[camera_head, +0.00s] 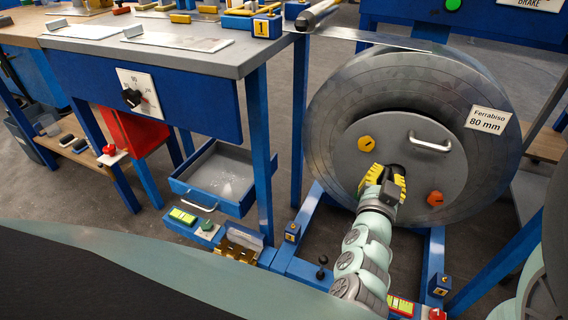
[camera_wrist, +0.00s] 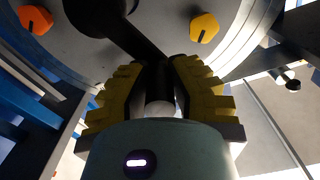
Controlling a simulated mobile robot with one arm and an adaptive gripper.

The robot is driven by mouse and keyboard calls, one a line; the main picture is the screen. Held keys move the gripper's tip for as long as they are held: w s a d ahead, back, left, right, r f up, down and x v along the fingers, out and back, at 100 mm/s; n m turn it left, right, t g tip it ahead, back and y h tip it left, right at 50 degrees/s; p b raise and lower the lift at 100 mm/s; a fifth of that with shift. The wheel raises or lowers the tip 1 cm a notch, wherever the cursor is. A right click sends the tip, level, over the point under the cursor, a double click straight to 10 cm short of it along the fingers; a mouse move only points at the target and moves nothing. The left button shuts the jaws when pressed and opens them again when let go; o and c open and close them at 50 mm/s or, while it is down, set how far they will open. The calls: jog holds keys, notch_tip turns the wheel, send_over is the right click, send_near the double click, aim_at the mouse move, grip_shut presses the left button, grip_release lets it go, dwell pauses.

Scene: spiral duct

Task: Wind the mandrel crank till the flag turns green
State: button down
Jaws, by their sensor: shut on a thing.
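My gripper (camera_head: 384,181) is at the front of a large grey coil drum (camera_head: 335,105) labelled "Ferrabiso 80 mm". In the wrist view my gripper (camera_wrist: 159,88) has its yellow ribbed fingers shut around the grip of a black crank (camera_wrist: 132,38). The crank arm runs from a round dark hub at the top down between the fingers. A pale round end shows between them. In the head view my gripper and wrist hide most of the crank. I cannot make out a flag for certain.
The drum face bears a yellow knob (camera_head: 366,144), an orange knob (camera_head: 435,198) and a metal handle (camera_head: 430,143). A blue frame surrounds the drum base. A workbench (camera_head: 170,48) stands left, with an open drawer (camera_head: 222,174) below. A green-lit panel (camera_head: 183,216) sits low left.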

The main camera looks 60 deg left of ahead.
jog(key=c, duration=0.8)
grip_release()
jog(key=shift+w+d, duration=0.1)
jog(key=shift+w, duration=0.05)
jog(key=shift+v, duration=6.05)
